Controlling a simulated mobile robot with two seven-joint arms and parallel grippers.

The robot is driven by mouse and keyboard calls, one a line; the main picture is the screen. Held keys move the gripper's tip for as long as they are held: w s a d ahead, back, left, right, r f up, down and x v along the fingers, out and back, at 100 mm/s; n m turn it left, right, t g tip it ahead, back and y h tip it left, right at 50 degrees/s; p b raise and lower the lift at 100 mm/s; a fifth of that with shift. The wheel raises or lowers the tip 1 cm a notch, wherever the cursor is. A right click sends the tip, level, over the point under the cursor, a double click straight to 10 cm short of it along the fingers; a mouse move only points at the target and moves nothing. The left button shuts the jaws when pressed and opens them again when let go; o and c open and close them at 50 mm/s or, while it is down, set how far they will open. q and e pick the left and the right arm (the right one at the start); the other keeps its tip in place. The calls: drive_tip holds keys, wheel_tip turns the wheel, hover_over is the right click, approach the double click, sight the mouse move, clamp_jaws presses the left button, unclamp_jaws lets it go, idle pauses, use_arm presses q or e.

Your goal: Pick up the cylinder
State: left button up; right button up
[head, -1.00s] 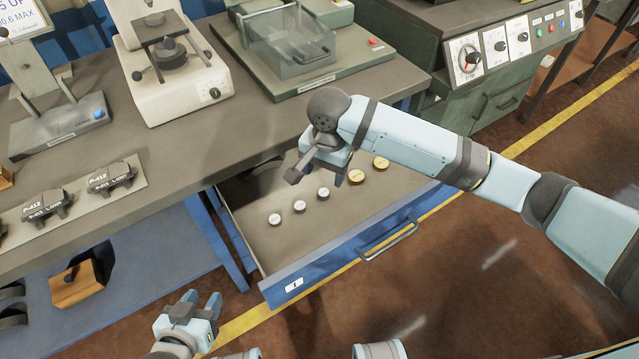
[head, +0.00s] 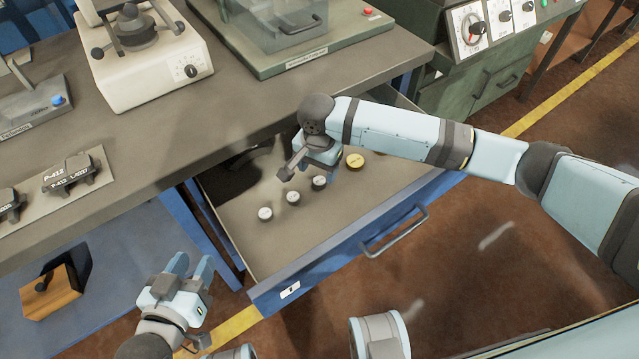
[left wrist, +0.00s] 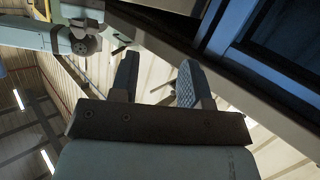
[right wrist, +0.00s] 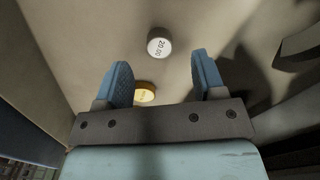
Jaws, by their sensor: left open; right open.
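Several short cylinders stand in an open drawer in the head view. Three have white tops: a left one (head: 265,213), a middle one (head: 293,197) and a right one (head: 319,183). A gold-topped cylinder (head: 355,160) stands further right. My right gripper (head: 322,160) is open and empty above the drawer. In the right wrist view a gold cylinder (right wrist: 145,94) shows between the open fingers, partly hidden. A white-topped cylinder marked 20.00 (right wrist: 159,42) lies beyond the fingertips. My left gripper (head: 191,266) is open and empty, low in front of the bench.
A wooden block (head: 50,292) sits on the lower shelf. My right forearm covers part of the drawer's right side.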

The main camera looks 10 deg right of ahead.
sight(320, 180)
drive_tip(key=f, duration=0.1)
drive_tip(key=f+b, duration=0.1)
drive_tip(key=f, duration=0.2)
drive_tip(key=shift+w+d+b, duration=0.2)
drive_tip(key=shift+d+b, duration=0.1)
drive_tip(key=shift+b, duration=0.1)
drive_tip(key=shift+f, duration=0.3)
drive_tip(key=c, duration=1)
use_arm(q)
drive_tip(key=r, duration=0.1)
drive_tip(key=d+r+t+h, duration=0.1)
drive_tip(key=r, duration=0.1)
drive_tip(key=w+d+r+t, duration=0.1)
drive_tip(key=shift+r, duration=0.2)
use_arm(e)
drive_tip(key=shift+r, duration=0.15)
